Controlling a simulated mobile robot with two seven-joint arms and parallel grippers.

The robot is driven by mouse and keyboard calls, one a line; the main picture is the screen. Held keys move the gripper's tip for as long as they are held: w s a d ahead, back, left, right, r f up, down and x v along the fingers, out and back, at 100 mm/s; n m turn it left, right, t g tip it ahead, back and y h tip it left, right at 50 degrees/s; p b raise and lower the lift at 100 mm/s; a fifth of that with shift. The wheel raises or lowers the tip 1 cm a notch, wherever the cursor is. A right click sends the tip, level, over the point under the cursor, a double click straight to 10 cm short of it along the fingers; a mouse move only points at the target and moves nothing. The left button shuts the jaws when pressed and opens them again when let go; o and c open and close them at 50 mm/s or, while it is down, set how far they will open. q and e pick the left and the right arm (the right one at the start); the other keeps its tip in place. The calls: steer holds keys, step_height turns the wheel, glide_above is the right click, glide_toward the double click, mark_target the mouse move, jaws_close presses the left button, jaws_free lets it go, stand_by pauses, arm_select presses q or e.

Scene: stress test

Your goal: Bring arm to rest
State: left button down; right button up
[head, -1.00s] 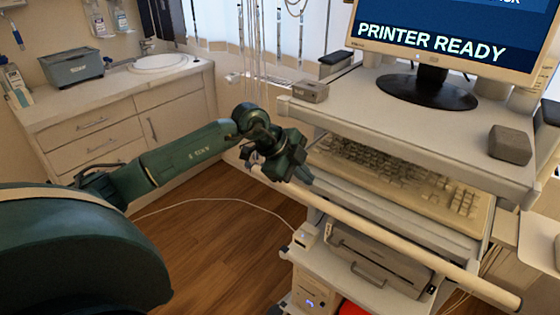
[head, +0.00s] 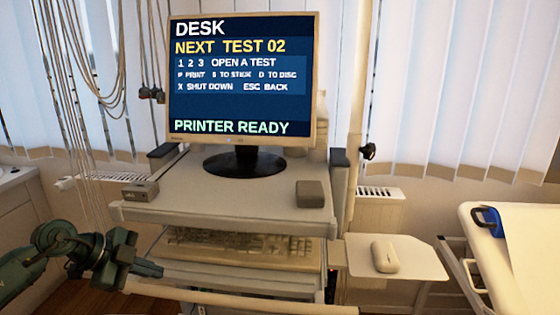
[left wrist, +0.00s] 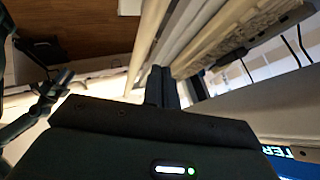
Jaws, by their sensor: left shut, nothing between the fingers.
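My left gripper (head: 148,269) is at the lower left of the head view, in front of the left part of the cart and close to the keyboard (head: 240,248) on its pull-out shelf. Its fingers are together with nothing between them. In the left wrist view the closed fingers (left wrist: 162,88) stand in the middle, pointing away towards pale cart parts. I cannot tell whether they touch the cart. My right gripper is not in the head view.
The cart (head: 235,195) carries a monitor (head: 240,80) reading PRINTER READY, a small grey box (head: 140,191) and a dark grey block (head: 310,194). A side tray (head: 420,262) holds a white mouse (head: 385,256). A rail (head: 240,300) crosses the front. A bed (head: 525,230) stands at right.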

arm_select(q)
steer(key=s+d+f+n+t+h, duration=0.1)
steer(key=s+d+f+t+h, duration=0.1)
steer(key=d+h, duration=0.35)
steer(key=s+d+f+t+h, duration=0.1)
steer(key=s+d+t+h, duration=0.1)
steer(key=d, duration=0.7)
steer(key=s+f+n+y, duration=1.1)
steer(key=s+f+n, duration=0.3)
steer(key=s+f, duration=0.4)
step_height(320, 180, down, 4)
steer(key=shift+s+f+n+y, duration=0.1)
steer(key=shift+s+n+y, duration=0.2)
steer(key=shift+y, duration=0.05)
